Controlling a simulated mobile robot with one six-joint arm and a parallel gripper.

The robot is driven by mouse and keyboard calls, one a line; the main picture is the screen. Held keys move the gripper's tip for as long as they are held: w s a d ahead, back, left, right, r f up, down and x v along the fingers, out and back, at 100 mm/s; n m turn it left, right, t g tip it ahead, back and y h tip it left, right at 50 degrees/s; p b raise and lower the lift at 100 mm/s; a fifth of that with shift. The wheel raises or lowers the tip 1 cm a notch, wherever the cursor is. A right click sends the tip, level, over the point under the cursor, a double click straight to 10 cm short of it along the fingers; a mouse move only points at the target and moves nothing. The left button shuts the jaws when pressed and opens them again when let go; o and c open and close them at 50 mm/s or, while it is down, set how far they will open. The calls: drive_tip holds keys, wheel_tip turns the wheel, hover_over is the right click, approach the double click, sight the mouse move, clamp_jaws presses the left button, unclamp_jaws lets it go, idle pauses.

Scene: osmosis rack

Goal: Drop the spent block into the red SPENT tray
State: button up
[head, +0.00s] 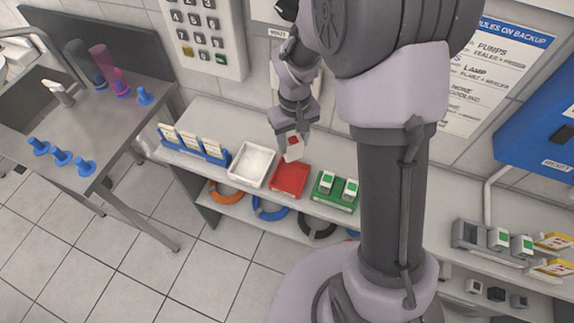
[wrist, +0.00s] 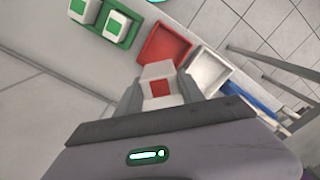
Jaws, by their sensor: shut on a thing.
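My gripper (head: 292,132) is shut on the spent block (head: 293,148), a white block with a red square on its face. In the head view the block hangs above the back part of the red SPENT tray (head: 289,179), apart from the tray's floor. In the wrist view the block (wrist: 158,84) sits between the two fingers, and the red tray (wrist: 165,46) lies just beyond it. The part of the tray that I see is empty.
A white tray (head: 251,165) stands left of the red tray. A green tray (head: 335,191) with two green-marked blocks stands to its right. A blue rack with cards (head: 195,148) is farther left. The wall rises behind the shelf.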

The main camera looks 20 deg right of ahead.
sight(297, 155)
drive_tip(key=f+b, duration=0.1)
drive_tip(key=f, duration=0.1)
drive_tip(key=f+b, duration=0.1)
drive_tip(key=b, duration=0.1)
drive_tip(key=s+f+b, duration=0.1)
drive_tip(key=f, duration=0.1)
drive_tip(key=shift+d+f+b, duration=0.3)
drive_tip(key=shift+d+b, duration=0.05)
drive_tip(key=shift+d, duration=0.05)
drive_tip(key=shift+s+d+r, duration=0.1)
drive_tip(key=shift+s, duration=0.05)
drive_tip(key=o, duration=1.5)
drive_tip(key=shift+o, duration=0.2)
drive_tip(key=shift+r, duration=0.1)
wheel_tip(297, 155, up, 17)
drive_tip(key=p, duration=0.6)
drive_tip(key=shift+r, duration=0.15)
